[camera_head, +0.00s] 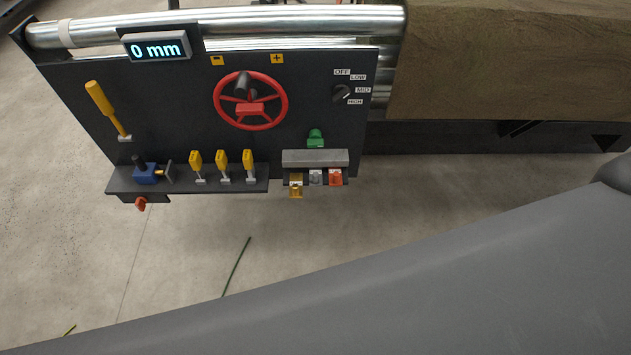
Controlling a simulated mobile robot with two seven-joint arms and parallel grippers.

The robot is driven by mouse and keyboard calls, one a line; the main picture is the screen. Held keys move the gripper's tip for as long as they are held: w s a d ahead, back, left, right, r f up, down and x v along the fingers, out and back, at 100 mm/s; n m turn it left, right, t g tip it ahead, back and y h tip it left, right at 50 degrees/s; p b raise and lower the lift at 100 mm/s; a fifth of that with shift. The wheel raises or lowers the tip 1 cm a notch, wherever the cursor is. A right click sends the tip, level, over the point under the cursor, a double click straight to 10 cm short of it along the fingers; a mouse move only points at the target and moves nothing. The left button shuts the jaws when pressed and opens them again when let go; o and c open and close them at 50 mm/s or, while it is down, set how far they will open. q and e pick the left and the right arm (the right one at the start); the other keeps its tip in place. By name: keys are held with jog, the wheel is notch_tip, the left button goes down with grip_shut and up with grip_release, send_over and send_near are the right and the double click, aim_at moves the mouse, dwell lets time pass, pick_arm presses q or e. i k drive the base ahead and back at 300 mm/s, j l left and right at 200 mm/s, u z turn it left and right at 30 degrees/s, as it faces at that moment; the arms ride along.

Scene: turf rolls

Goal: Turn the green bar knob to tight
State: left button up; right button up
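The green knob (316,138) is small and sits on the dark control panel (180,100), just above a grey block (315,158). It is too small in the head view to tell which way its bar points, and I see no "tight" mark beside it. Neither of my grippers is in view, and nothing is touching the knob.
A red handwheel (250,110) is left of the knob, and a black selector dial (342,94) above right. Yellow levers (222,160) stand on the ledge; gold, grey and red parts (335,177) hang below the block. The display (156,47) reads 0 mm.

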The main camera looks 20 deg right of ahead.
aim_at(314, 141)
jog(key=i+l+z, duration=0.45)
jog(key=i+l, duration=0.4)
